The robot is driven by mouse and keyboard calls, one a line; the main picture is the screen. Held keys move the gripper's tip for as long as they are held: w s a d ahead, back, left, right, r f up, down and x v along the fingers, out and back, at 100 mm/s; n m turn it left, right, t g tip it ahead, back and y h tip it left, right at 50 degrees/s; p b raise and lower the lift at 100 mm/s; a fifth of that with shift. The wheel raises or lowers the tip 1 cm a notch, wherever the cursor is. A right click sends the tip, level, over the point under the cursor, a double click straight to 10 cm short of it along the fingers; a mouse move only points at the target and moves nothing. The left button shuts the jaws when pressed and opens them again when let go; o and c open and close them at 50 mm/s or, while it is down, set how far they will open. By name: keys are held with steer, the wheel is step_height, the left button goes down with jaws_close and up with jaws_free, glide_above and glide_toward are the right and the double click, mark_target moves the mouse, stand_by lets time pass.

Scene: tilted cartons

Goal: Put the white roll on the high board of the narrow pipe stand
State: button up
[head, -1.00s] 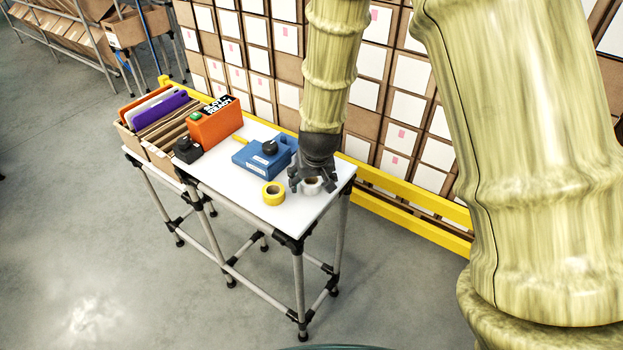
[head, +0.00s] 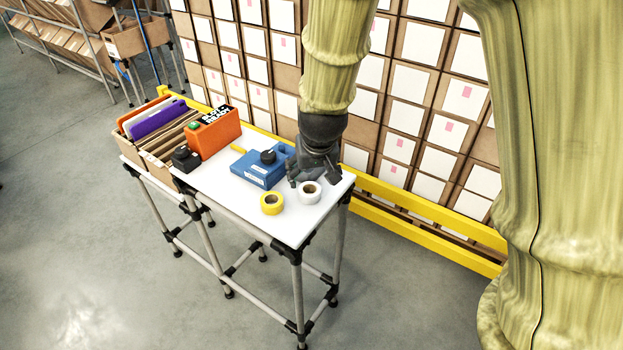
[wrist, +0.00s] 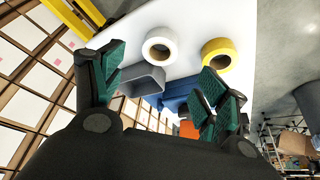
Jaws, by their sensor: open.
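The white roll (head: 304,198) lies flat on the white tabletop (head: 296,231), near its right end. It also shows in the wrist view (wrist: 160,32), beyond the fingertips. My gripper (head: 315,181) is open and empty just behind the roll, with its fingers apart in the wrist view (wrist: 164,82). Nothing is between the pads in contact; whether a finger touches the roll is unclear. The white top rests on a grey pipe frame (head: 297,292). I cannot tell whether this is the narrow pipe stand; no separate high board is clearly visible.
A yellow roll (head: 271,210) lies left of the white one. A blue device (head: 262,170), an orange box (head: 214,134) and a carton of folders (head: 150,148) stand further left. A grey open box (wrist: 141,82) shows in the wrist view. A yellow rail (head: 430,221) and tilted cartons (head: 415,82) are behind.

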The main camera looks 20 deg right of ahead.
steer(key=shift+v, duration=1.5)
